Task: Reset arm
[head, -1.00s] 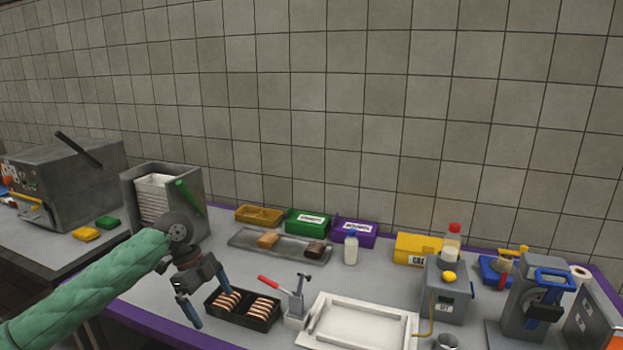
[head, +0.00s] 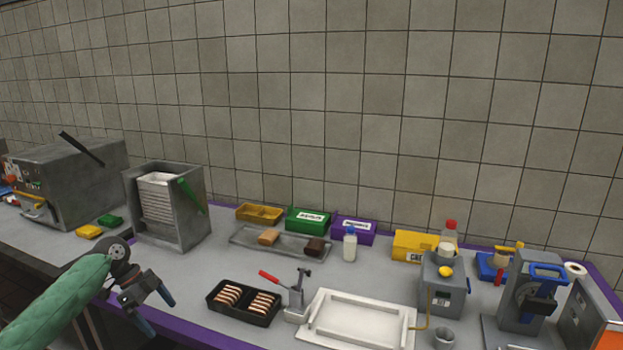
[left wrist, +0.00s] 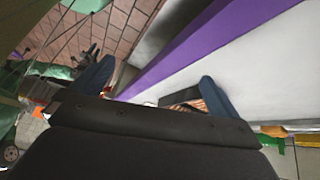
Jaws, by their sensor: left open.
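My left gripper (head: 158,312) is at the lower left of the head view, in front of the counter's purple front edge. Its two blue fingers are apart with nothing between them. In the left wrist view the open fingers (left wrist: 155,85) frame the floor and the purple counter edge. My left arm has a green padded sleeve (head: 62,305).
A grey rack (head: 195,210) stands behind. Machines fill the right side.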

